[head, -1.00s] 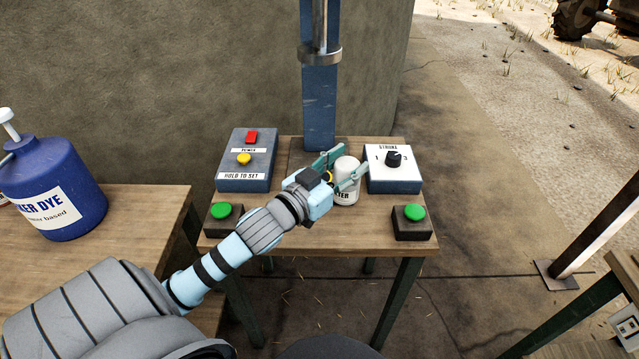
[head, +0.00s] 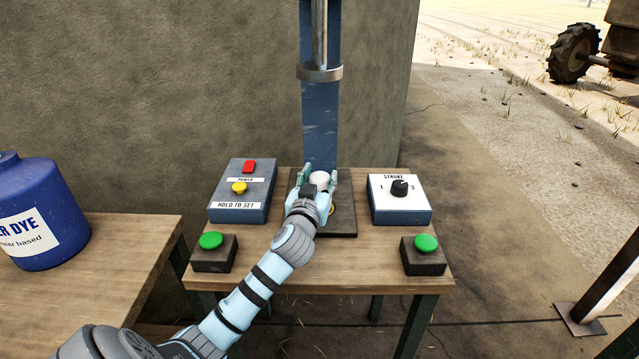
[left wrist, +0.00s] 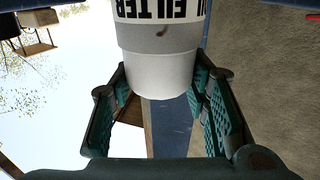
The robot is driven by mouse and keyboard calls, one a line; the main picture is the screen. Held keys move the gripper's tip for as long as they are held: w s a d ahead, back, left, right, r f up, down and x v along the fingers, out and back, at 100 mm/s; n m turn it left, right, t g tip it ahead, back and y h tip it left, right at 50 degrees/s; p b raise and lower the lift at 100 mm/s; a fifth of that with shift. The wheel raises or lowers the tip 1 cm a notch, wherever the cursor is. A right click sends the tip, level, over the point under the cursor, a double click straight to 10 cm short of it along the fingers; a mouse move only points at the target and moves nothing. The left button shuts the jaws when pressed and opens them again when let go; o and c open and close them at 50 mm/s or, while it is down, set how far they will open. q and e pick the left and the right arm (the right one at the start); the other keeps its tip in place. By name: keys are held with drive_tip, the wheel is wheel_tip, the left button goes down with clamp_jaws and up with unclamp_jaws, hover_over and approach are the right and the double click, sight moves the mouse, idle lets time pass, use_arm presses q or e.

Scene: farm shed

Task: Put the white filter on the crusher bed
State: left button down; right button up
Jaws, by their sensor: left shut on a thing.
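The white filter (head: 320,178) shows its pale round top in the head view, between the fingers of my left gripper (head: 317,183). In the left wrist view the filter (left wrist: 158,70) is a white cylinder with a grey band and black lettering, with a green-padded finger on each side. My left gripper is shut on it. The filter is over the dark crusher bed (head: 342,218), in front of the blue column (head: 320,130). My gripper hides its lower part, so I cannot tell whether it touches the bed. My right gripper is not in view.
A power box (head: 242,190) stands left of the bed and a stroke dial box (head: 400,200) right of it. Green buttons (head: 211,241) (head: 426,244) sit at the front corners of the wooden table (head: 330,265). A blue dye jug (head: 45,210) stands on the left table.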

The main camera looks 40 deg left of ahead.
use_arm(q)
drive_tip(key=c, duration=0.9)
unclamp_jaws()
drive_tip(key=shift+s+d, duration=0.1)
drive_tip(key=shift+s, duration=0.05)
drive_tip(key=p+v, duration=0.1)
drive_tip(key=v, duration=1)
drive_tip(key=shift+s+d, duration=0.1)
drive_tip(key=shift+s, duration=0.2)
